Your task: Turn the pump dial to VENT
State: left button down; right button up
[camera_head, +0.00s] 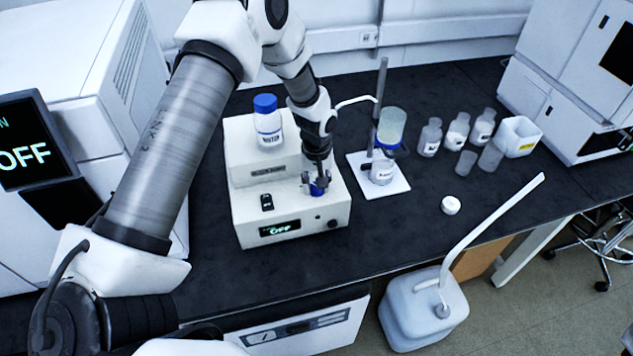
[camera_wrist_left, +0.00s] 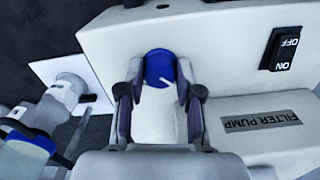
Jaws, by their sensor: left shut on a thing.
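The white filter pump (camera_head: 245,205) stands on the black bench, and its small front display (camera_head: 279,228) reads OFF. Its blue dial (camera_head: 319,190) is on top at the right; in the wrist view the dial (camera_wrist_left: 158,68) shows a white pointer line slanting to the lower right. My left gripper (camera_head: 316,180) comes down from above and is shut on the dial, one finger on each side; both fingers (camera_wrist_left: 160,95) show in the wrist view. The position labels around the dial cannot be read. My right gripper is not in view.
A blue-capped bottle (camera_head: 268,122) stands on the pump's rear step. A black ON/OFF rocker switch (camera_wrist_left: 283,48) is beside the dial. The filter stand (camera_head: 395,185) with its flask is close on the right. Several small bottles (camera_head: 457,132) stand farther right; a white jug (camera_head: 423,310) is below the bench edge.

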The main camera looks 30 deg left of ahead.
pick_arm(q)
jog(key=shift+s+f, duration=0.25)
jog(key=c, duration=0.8)
grip_release()
jog(key=shift+c, duration=0.2)
jog(key=shift+o, duration=0.4)
jog(key=shift+w, duration=0.2)
notch_tip(320, 180, up, 12)
